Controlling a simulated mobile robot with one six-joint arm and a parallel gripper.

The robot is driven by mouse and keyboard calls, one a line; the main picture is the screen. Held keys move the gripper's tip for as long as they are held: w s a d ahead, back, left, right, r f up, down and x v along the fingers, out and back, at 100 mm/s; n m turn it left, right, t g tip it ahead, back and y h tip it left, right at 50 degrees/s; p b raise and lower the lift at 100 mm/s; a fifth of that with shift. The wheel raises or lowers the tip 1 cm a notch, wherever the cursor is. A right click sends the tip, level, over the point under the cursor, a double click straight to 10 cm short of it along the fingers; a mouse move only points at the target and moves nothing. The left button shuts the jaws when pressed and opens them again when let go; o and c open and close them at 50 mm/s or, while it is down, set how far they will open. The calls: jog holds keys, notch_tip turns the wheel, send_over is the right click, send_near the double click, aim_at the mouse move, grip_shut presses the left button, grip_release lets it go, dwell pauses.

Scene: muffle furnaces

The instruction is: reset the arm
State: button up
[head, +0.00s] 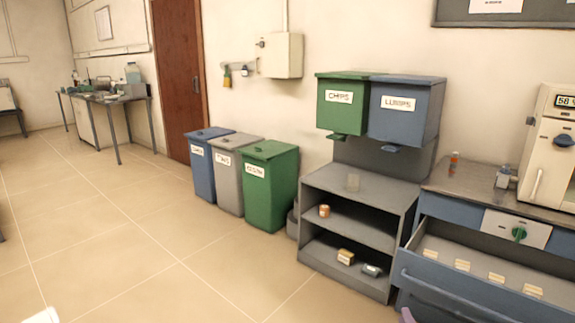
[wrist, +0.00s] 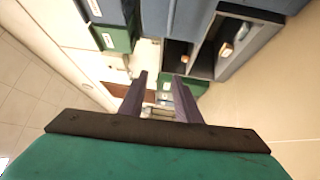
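My gripper (wrist: 160,76) shows in the wrist view, with its two dark fingers apart. Nothing is clearly held between them; small blurred shapes show in the gap, and I cannot tell how near they are. A wide dark bar and a green surface fill the bottom of that view. In the head view the gripper is not clearly visible; only a small purple piece (head: 408,315) shows at the bottom edge, and I cannot tell what it is.
A grey shelf unit (head: 355,188) stands under green (head: 340,118) and blue (head: 405,122) wall bins. An open drawer (head: 450,285) juts out at right, below a furnace (head: 550,150). Blue, grey and green floor bins (head: 270,195) stand left.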

jog(key=s+a+f+m+g+p, duration=0.1)
jog(key=a+f+m+g+p, duration=0.55)
jog(key=a+f, duration=0.65)
jog(key=s+a+f+m+g+p, duration=0.1)
jog(key=s+a+f+m+g, duration=0.2)
jog(key=s, duration=0.4)
jog(key=s+a+f+m+g+p, duration=0.1)
jog(key=s+a+f+g+p, duration=0.15)
jog(key=s+g, duration=0.35)
jog(key=s+a+f+m+g+p, duration=0.1)
jog(key=s+a+f+m+g, duration=0.15)
jog(key=s, duration=0.55)
jog(key=s+a+r+m+g, duration=0.1)
jog(key=s+m+g, duration=0.3)
jog(key=s, duration=0.9)
jog(key=shift+s+a+r+m+g, duration=0.25)
jog(key=shift+r+g, duration=0.3)
jog(key=shift+g, duration=0.65)
jog(key=shift+d, duration=0.15)
